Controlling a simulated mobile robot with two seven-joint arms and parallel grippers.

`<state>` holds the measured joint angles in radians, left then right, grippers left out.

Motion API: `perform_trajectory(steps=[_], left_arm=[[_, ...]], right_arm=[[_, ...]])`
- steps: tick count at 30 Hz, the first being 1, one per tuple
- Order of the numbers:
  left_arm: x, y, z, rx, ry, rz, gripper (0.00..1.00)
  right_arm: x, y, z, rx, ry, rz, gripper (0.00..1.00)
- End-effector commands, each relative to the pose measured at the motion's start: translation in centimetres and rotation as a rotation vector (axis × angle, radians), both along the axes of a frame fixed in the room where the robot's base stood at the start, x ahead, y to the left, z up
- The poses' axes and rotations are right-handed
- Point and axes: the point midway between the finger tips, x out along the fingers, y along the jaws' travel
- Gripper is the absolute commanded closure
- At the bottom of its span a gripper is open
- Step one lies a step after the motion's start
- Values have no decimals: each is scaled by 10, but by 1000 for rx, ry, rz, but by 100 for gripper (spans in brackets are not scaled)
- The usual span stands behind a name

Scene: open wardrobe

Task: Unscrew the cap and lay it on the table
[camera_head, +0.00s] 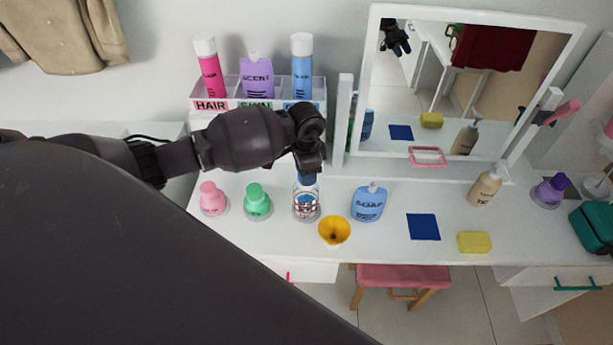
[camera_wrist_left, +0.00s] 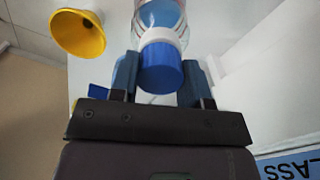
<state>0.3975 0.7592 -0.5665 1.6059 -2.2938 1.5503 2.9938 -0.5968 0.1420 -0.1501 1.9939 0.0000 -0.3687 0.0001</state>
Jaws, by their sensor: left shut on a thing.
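A clear bottle (camera_head: 306,205) with red and blue markings stands upright on the white table (camera_head: 290,237). Its blue cap (camera_head: 306,180) is at the top, under my left gripper (camera_head: 308,172). In the left wrist view the blue cap (camera_wrist_left: 160,70) sits between the two fingers of my left gripper (camera_wrist_left: 160,60), which is shut on it. The white neck of the bottle (camera_wrist_left: 165,13) lines up with the cap; I cannot tell how far the cap is turned. My right gripper is not in view.
A yellow funnel (camera_head: 334,231) and a blue soap bottle (camera_head: 369,202) stand to the right of the bottle. Green (camera_head: 257,202) and pink (camera_head: 212,198) bottles stand left. A blue mat (camera_head: 423,227) and yellow sponge (camera_head: 474,242) lie right. A mirror (camera_head: 465,80) stands behind.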

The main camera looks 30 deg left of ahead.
Motion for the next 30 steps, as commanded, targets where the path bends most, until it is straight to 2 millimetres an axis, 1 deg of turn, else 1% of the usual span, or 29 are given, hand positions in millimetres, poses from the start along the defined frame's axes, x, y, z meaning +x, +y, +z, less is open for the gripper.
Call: perform_trajectory(steps=[10, 30], left_arm=[[0, 0, 1, 1, 1, -1, 100], [0, 0, 3, 0, 0, -3, 100]], right_arm=[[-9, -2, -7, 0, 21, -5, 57], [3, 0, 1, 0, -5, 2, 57]])
